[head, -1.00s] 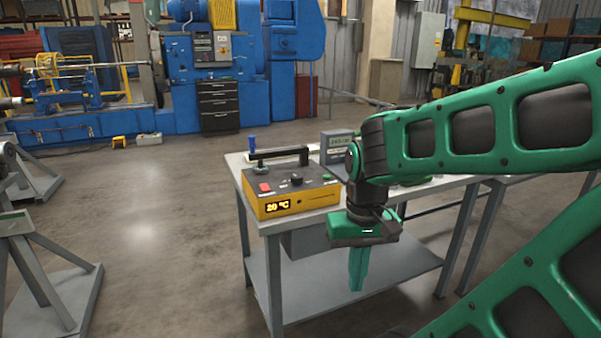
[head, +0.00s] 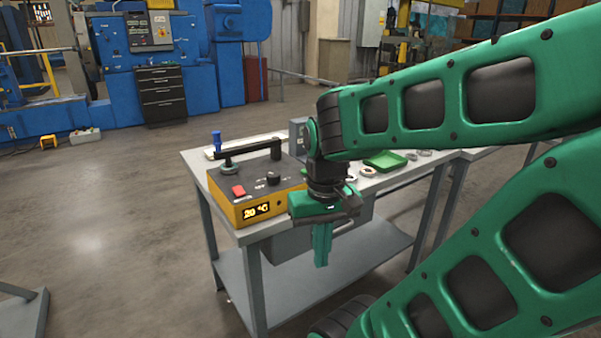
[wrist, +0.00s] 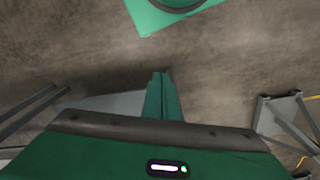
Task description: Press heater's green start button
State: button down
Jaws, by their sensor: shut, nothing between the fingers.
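The heater (head: 252,188) is a yellow box with a dark top panel and a black bar handle. It stands on the near left part of the grey table. Its display reads 20 °C. A red button (head: 238,191) and a black knob (head: 273,178) show on its top. The green start button cannot be seen now; my arm covers the right end of the panel. My gripper (head: 321,262) is shut and empty. It points down in front of the table, to the right of the heater in the picture. In the wrist view its shut fingers (wrist: 162,88) point over bare floor.
A green tray (head: 385,161) and several metal rings lie on the table (head: 192,160) behind my arm. A blue-handled object (head: 216,140) stands behind the heater. Blue machinery (head: 110,60) is at the back left. The floor left of the table is open.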

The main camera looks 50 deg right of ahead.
jog(key=w+d+r+m+t, duration=0.1)
jog(key=w+d+r+t, duration=0.15)
jog(key=w+d, duration=0.4)
jog(key=w+d+r+m+t, duration=0.15)
jog(key=w+d+r, duration=0.25)
jog(key=w, duration=0.6)
notch_tip(320, 180, up, 7)
jog(key=m+t+h, duration=0.1)
jog(key=m+t, duration=0.1)
jog(key=t, duration=0.3)
send_over(305, 172)
jog(key=shift+s+d+r, duration=0.15)
jog(key=shift+d, duration=0.15)
jog(key=shift+f, duration=4.45)
jog(key=shift+s+f, duration=0.15)
jog(key=shift+f, duration=0.55)
jog(key=shift+r, duration=0.8)
